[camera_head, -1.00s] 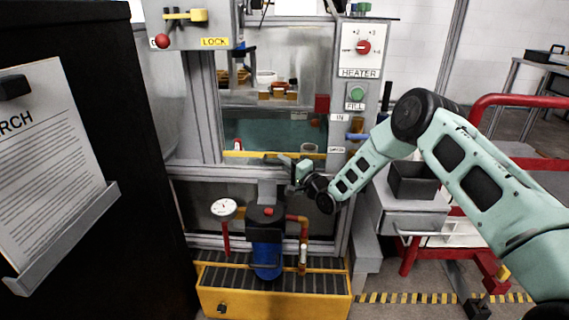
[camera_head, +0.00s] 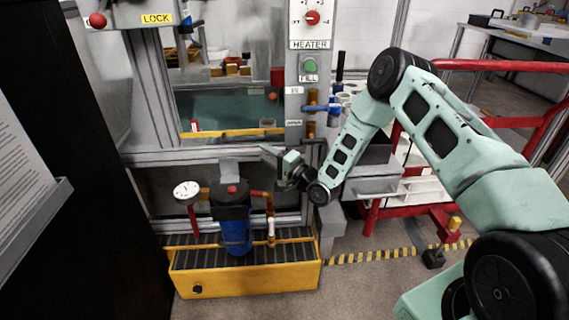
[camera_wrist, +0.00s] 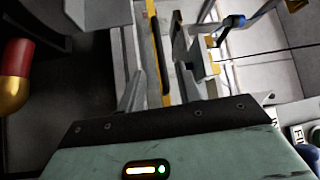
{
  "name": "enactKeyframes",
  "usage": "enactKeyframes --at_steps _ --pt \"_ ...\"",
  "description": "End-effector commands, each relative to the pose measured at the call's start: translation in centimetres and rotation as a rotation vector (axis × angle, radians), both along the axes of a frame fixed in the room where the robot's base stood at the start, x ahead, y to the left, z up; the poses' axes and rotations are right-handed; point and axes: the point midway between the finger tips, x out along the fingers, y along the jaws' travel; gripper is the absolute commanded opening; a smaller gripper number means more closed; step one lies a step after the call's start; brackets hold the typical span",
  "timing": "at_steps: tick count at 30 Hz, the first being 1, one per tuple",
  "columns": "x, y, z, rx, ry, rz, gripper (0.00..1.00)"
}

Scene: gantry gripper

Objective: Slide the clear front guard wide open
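The clear front guard (camera_head: 225,105) is a see-through panel in the grey machine frame, with a yellow strip (camera_head: 232,133) along its bottom edge. My gripper (camera_head: 268,153) is just below the right end of that strip, pointing left toward the machine. In the wrist view its two grey fingers stand apart (camera_wrist: 158,90), with nothing clasped. The yellow strip with a dark bar (camera_wrist: 158,45) shows beyond and between them; I cannot tell whether a finger touches it.
A blue-handled valve (camera_head: 322,107) projects right of the guard. Below stand a blue filter (camera_head: 235,236), a gauge (camera_head: 187,190) and a yellow-edged grate (camera_head: 250,280). A black cabinet (camera_head: 110,240) is at left; a red rail (camera_head: 480,65) is at right.

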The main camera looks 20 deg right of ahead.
Motion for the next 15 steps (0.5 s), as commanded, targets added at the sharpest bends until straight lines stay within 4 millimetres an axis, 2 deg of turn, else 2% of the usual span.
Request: enactKeyframes --at_steps 1,6,10,15 --pt "-1.1 -0.6 -0.1 0.001 0.004 -0.001 0.34" --pt "-4.0 -2.1 -0.6 0.001 0.003 -0.002 0.34" --pt "-5.4 -2.8 -0.9 0.0 0.002 -0.001 0.34" --pt "-6.1 -3.2 -0.9 0.0 0.0 0.0 0.34"
